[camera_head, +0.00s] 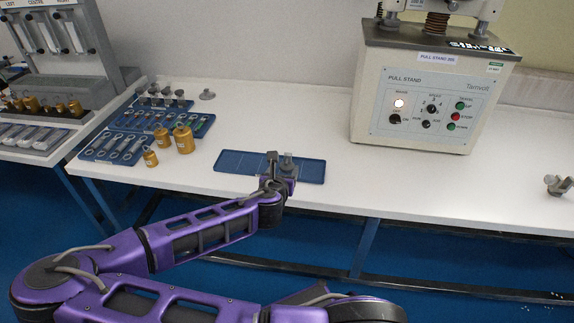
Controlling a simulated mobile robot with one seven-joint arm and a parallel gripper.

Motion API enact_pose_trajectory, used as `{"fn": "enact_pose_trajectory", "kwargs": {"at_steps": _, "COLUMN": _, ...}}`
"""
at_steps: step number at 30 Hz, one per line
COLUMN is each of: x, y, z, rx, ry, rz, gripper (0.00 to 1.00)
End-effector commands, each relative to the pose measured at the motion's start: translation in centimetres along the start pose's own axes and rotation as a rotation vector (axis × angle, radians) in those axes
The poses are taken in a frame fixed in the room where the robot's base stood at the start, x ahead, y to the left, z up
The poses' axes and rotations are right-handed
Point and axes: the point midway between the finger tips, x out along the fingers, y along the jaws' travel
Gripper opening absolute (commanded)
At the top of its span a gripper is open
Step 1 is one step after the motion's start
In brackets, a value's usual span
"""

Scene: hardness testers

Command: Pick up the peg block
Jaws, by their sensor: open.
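A small grey piece with an upright post, which looks like the peg block (287,161), stands on the blue tray (232,161) near the table's front edge. My gripper (279,170) is over the tray, with its fingers right at this piece. The gripper is open. One dark finger shows just left of the piece. The gripper and wrist hide the lower part of the piece, so I cannot tell whether a finger touches it.
A pull stand (430,100) stands at the back right. Brass weights (184,139) and blue trays of metal parts (113,147) are to the left. A grey metal fitting (558,185) lies at the far right. White table is clear between tray and fitting.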

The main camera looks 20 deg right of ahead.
Motion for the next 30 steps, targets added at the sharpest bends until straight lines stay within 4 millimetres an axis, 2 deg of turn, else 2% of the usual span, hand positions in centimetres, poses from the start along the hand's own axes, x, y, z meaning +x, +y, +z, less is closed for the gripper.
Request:
{"fn": "enact_pose_trajectory", "kwargs": {"at_steps": 3, "x": 2.6, "y": -0.1, "z": -0.1, "rx": 0.000, "ry": 0.000, "rz": -0.002, "gripper": 0.65}}
{"fn": "enact_pose_trajectory", "kwargs": {"at_steps": 6, "x": 4.0, "y": 0.0, "z": -0.1, "rx": 0.000, "ry": 0.000, "rz": -0.001, "gripper": 0.65}}
{"fn": "enact_pose_trajectory", "kwargs": {"at_steps": 14, "x": 5.9, "y": 0.2, "z": 0.1, "rx": 0.002, "ry": 0.000, "rz": 0.000, "gripper": 0.65}}
{"fn": "enact_pose_trajectory", "kwargs": {"at_steps": 21, "x": 9.4, "y": 0.6, "z": 0.3, "rx": 0.001, "ry": 0.000, "rz": -0.001, "gripper": 0.65}}
{"fn": "enact_pose_trajectory", "kwargs": {"at_steps": 25, "x": 10.2, "y": 0.6, "z": 0.3, "rx": 0.001, "ry": 0.000, "rz": -0.001, "gripper": 0.65}}
{"fn": "enact_pose_trajectory", "kwargs": {"at_steps": 30, "x": 10.3, "y": 0.6, "z": 0.4, "rx": 0.001, "ry": 0.000, "rz": -0.001, "gripper": 0.65}}
